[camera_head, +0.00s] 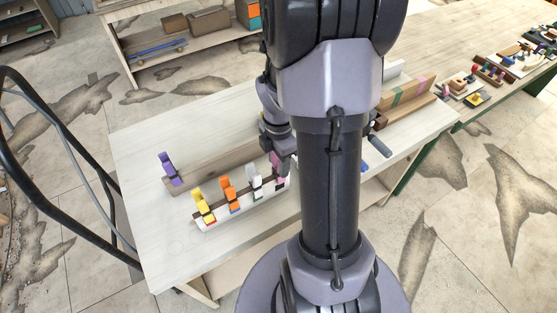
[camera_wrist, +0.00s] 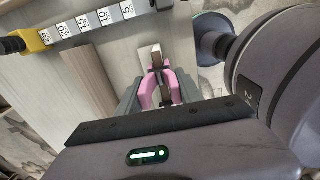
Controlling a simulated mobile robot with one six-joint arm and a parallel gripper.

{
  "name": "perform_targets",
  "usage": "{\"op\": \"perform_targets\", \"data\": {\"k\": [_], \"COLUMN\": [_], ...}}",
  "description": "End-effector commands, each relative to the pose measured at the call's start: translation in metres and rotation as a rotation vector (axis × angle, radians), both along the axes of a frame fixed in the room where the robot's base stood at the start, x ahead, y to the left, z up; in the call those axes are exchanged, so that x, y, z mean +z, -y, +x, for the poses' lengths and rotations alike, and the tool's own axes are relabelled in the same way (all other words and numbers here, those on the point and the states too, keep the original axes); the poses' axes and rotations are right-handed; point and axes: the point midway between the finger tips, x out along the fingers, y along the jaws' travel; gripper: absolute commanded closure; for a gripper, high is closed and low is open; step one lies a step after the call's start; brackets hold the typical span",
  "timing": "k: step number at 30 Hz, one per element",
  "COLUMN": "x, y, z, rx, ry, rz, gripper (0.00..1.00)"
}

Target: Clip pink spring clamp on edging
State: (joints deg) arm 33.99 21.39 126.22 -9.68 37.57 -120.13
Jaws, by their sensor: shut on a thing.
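The pink spring clamp (camera_head: 277,172) is at the right end of the clamp rack (camera_head: 240,213) in the head view. In the wrist view the pink clamp (camera_wrist: 146,92) sits between the two fingers of my gripper (camera_wrist: 160,98), which is shut on it. A narrow wooden strip (camera_wrist: 156,55) shows between the clamp's arms; I cannot tell whether the clamp grips it. In the head view my gripper (camera_head: 278,146) is partly hidden by my arm. The edging (camera_head: 215,165) appears as a long grey-brown piece on the table, with a purple clamp (camera_head: 168,165) at its left end.
A numbered strip (camera_wrist: 97,22) lies at the top of the wrist view. Wooden blocks (camera_head: 408,97) lie on the table's right side. The table's left part is clear.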

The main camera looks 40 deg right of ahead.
Motion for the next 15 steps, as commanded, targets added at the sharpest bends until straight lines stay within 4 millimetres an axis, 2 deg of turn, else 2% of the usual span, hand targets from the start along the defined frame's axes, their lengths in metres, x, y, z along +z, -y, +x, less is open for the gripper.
{"op": "perform_targets", "data": {"k": [9,15], "x": [-0.0006,-0.0078], "y": [0.0000,-0.0001], "z": [0.0001,-0.0001], "rx": [0.000,0.000], "ry": [0.000,0.000], "rz": [0.000,0.000], "gripper": [1.00,1.00]}}
